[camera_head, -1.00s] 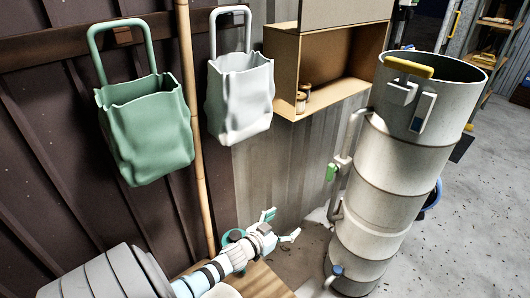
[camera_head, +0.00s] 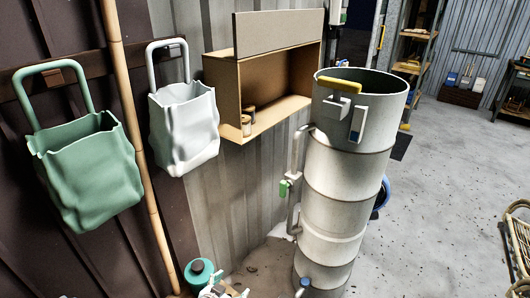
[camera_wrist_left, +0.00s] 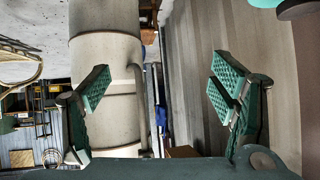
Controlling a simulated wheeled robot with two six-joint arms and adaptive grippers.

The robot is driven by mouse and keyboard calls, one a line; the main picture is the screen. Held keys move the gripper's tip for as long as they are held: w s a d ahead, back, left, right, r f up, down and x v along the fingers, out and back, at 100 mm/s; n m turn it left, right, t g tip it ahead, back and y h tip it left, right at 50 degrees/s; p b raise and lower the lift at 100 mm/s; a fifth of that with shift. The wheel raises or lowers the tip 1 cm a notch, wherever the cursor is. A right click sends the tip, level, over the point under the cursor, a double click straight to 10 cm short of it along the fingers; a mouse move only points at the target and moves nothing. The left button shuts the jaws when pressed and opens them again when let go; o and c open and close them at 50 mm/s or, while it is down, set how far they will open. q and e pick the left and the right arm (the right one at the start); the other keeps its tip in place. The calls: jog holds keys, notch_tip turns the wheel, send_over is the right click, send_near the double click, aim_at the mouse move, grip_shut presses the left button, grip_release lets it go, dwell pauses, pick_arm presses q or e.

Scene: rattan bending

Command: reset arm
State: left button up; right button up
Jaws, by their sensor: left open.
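My left gripper (camera_head: 226,291) shows at the bottom edge of the head view, mostly cut off by the frame. In the left wrist view its two green ridged finger pads (camera_wrist_left: 160,90) are wide apart with nothing between them. The tall grey metal cylinder (camera_head: 336,180) stands to the right of the gripper, apart from it in the head view. It also shows in the left wrist view (camera_wrist_left: 106,65), behind the left finger. My right gripper is in neither view.
A bamboo-like pole (camera_head: 136,140) leans by the wall between a green bag (camera_head: 90,175) and a white bag (camera_head: 185,130). A cardboard-coloured box shelf (camera_head: 228,90) hangs behind. A teal round container (camera_head: 200,274) is near the gripper. Open floor (camera_head: 440,190) lies right.

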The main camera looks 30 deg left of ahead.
pick_arm(q)
jog(key=s+d+f+g, duration=0.2)
jog(key=s+f, duration=0.3)
jog(key=s, duration=0.4)
jog(key=s+d+f+m+g+p, duration=0.1)
jog(key=s+d+f+g, duration=0.2)
jog(key=s, duration=0.7)
jog(key=s+d+f+g, duration=0.3)
jog(key=s+f, duration=0.4)
jog(key=s, duration=0.3)
jog(key=shift+s+d+f+m+g+h+p, duration=0.3)
jog(key=shift+g+h+p, duration=0.1)
jog(key=shift+g, duration=0.1)
jog(key=shift+g+h, duration=0.3)
jog(key=shift+g, duration=0.1)
jog(key=s+d, duration=0.2)
jog(key=s, duration=0.1)
jog(key=s+d, duration=0.1)
jog(key=shift+s+f, duration=0.15)
jog(key=shift+s, duration=0.2)
